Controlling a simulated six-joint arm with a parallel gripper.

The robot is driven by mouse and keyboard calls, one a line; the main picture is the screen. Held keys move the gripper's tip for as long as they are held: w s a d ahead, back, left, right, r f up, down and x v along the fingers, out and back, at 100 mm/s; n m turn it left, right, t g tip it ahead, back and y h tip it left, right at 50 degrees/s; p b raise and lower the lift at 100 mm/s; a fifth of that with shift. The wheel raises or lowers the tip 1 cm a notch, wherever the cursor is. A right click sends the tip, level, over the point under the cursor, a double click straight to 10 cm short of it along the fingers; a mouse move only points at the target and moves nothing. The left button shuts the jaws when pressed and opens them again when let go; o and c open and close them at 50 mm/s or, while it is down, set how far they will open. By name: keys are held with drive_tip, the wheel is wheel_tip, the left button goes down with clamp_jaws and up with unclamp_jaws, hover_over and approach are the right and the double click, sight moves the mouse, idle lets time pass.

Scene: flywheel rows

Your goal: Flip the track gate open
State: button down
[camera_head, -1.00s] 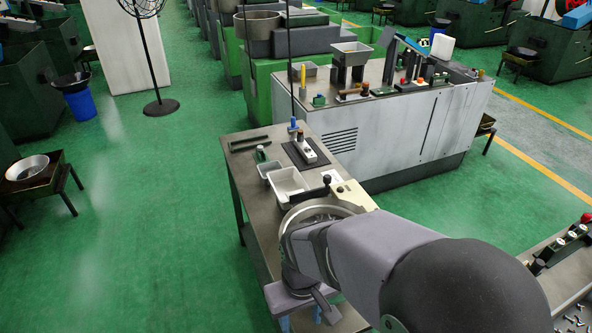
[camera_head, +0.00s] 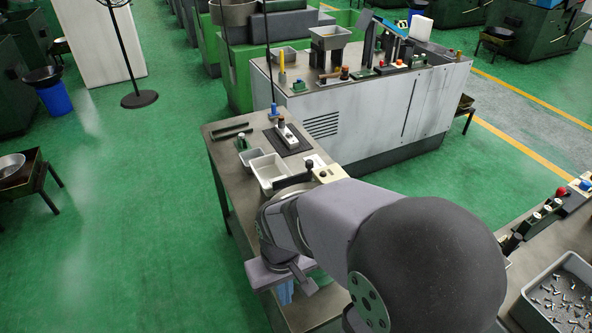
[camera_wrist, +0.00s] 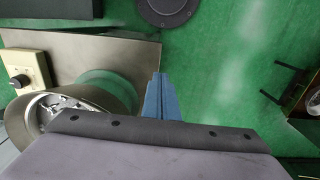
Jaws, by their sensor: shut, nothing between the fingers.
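My gripper (camera_head: 285,291) hangs low at the near left edge of the steel bench (camera_head: 226,165), with its blue fingers partly hidden by my wrist. In the wrist view my gripper (camera_wrist: 158,82) has its blue fingers together and empty, over green floor just beside the bench edge. A round steel bowl (camera_wrist: 40,112) with small metal parts inside lies left of the fingers, apart from them. A dark bar (camera_head: 294,181) with an upright knob stands at the bench, beyond my arm. I cannot tell for sure whether this is the track gate.
A beige box with a knob (camera_head: 330,173) sits beside the bowl. Light trays (camera_head: 268,168) and a dark pad with a small white device (camera_head: 288,137) are farther back. A grey machine cabinet (camera_head: 375,118) stands behind. A bin of bolts (camera_head: 545,270) is at right.

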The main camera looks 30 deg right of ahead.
drive_tip(key=w+a+r+m+t+h+p, duration=0.1)
drive_tip(key=w+a+r, duration=0.1)
drive_tip(key=w, duration=0.6)
drive_tip(key=w+a+r+m+h+p, duration=0.1)
drive_tip(key=w+a+r+p, duration=0.15)
drive_tip(key=w, duration=0.55)
drive_tip(key=w+d+n+h+b, duration=0.4)
drive_tip(key=w+n+h+b, duration=0.2)
drive_tip(key=n, duration=0.5)
drive_tip(key=w+d+n+t+h+b, duration=0.1)
drive_tip(key=w+d+n+h+b, duration=0.3)
drive_tip(key=w+n+h+b, duration=0.3)
drive_tip(key=n+h, duration=0.2)
drive_tip(key=n, duration=0.2)
drive_tip(key=shift+d+r+t, duration=0.15)
drive_tip(key=shift+d+t, duration=0.15)
drive_tip(key=shift+d, duration=0.1)
drive_tip(key=w+d+p, duration=0.2)
drive_tip(key=d+p, duration=0.1)
drive_tip(key=d, duration=1)
drive_tip(key=shift+d+f+p, duration=0.35)
